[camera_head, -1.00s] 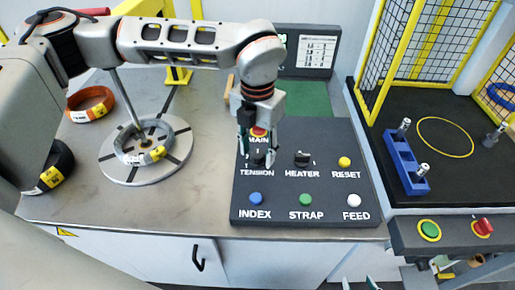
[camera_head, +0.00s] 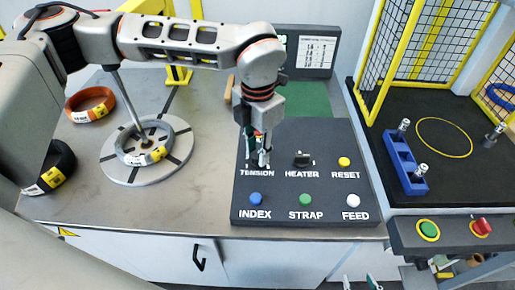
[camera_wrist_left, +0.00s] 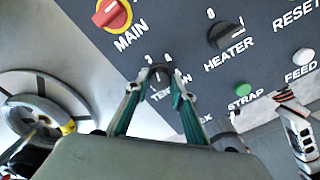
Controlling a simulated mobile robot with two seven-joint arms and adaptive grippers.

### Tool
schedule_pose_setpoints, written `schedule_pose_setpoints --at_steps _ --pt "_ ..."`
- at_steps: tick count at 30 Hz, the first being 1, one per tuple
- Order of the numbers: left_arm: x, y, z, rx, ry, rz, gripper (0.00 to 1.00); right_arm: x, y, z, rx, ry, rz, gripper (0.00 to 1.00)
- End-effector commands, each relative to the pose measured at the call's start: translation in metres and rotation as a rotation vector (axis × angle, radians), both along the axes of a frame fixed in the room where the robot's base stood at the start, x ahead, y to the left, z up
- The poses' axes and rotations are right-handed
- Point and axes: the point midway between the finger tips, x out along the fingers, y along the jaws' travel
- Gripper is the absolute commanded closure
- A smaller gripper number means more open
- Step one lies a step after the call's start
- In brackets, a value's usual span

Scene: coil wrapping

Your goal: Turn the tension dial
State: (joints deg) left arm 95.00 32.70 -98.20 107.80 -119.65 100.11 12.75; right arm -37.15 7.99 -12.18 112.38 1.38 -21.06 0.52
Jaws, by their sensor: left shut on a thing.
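The black tension dial (camera_wrist_left: 159,73) sits on the dark control panel (camera_head: 330,135), above the TENSION label. My left gripper (camera_wrist_left: 159,84) points down at it, with its teal fingers shut on the dial from both sides. In the head view the left gripper (camera_head: 259,163) hides most of the dial. Marks 3 and 4 show beside the dial in the wrist view; its pointer is too unclear to read. My right gripper (camera_head: 360,283) shows only its fingertips at the bottom edge, apart and with nothing seen between them.
The heater knob (camera_head: 302,159) is right of the dial, and the red main switch (camera_wrist_left: 112,13) is close by. Index (camera_head: 256,199), strap (camera_head: 306,200), feed (camera_head: 354,200) and reset (camera_head: 344,161) buttons surround them. A grey coil (camera_head: 130,156) lies on the turntable at left.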

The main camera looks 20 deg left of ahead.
Motion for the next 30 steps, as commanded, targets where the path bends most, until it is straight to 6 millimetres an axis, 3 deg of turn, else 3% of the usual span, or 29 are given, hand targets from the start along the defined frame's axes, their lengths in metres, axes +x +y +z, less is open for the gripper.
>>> schedule_pose_setpoints --at_steps 18,30 --pt "0.001 -0.001 0.002 0.000 -0.003 -0.547 0.97 0.003 0.000 0.013 0.001 -0.008 0.000 0.60" --pt "0.001 -0.001 0.002 -0.001 -0.004 -0.722 0.97 0.004 0.000 0.016 0.000 -0.011 0.000 0.60"
